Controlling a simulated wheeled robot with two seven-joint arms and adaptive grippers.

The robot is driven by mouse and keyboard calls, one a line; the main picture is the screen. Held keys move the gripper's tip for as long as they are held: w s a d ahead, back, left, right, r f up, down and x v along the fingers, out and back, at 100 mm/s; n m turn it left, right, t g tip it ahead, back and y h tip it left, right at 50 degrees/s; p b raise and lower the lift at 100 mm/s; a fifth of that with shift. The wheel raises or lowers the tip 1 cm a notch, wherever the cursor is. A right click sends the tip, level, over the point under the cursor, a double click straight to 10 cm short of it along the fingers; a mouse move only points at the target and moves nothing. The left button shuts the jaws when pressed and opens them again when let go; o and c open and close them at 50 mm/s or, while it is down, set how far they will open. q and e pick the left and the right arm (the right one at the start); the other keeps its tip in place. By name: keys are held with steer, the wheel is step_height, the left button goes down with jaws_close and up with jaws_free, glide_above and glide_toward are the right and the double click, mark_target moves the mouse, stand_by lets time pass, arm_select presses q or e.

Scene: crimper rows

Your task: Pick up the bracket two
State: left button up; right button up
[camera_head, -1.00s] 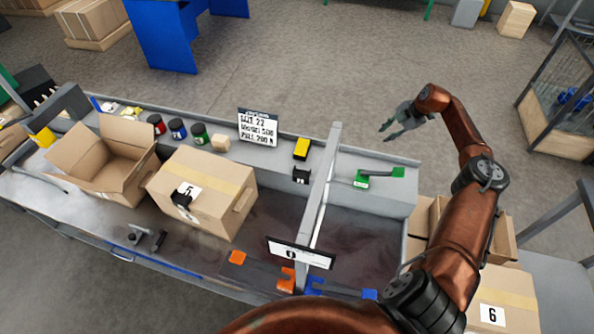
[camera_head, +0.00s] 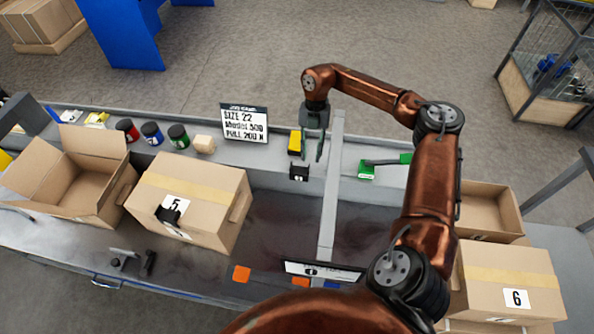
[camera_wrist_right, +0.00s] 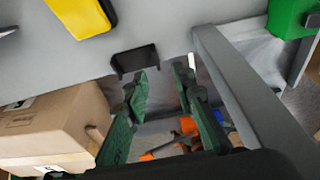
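A small black bracket with a pale mark (camera_head: 299,172) is on the back ledge of the bench, just below a yellow block; the mark is too small to read. I take it for bracket two. It also shows in the right wrist view (camera_wrist_right: 135,60), just beyond the fingertips and slightly left of the gap between them. My right gripper (camera_head: 312,153) points down beside the bracket, to its upper right in the head view. In the wrist view its two green fingers (camera_wrist_right: 161,74) are apart with nothing between them. My left gripper is not in view.
A grey divider bar (camera_head: 332,190) stands close to the right of the gripper. The yellow block (camera_head: 295,142) is behind the bracket. A green tool (camera_head: 367,170) lies right of the bar. A closed box marked 5 (camera_head: 190,200) and a sign (camera_head: 244,123) are to the left.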

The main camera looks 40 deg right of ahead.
mark_target(300, 172)
steer(key=x, duration=0.2)
steer(key=b+x, duration=0.1)
steer(key=x, duration=0.2)
steer(key=shift+w+f, duration=0.3)
steer(key=shift+f, duration=0.2)
steer(key=shift+c, duration=0.4)
jaws_close()
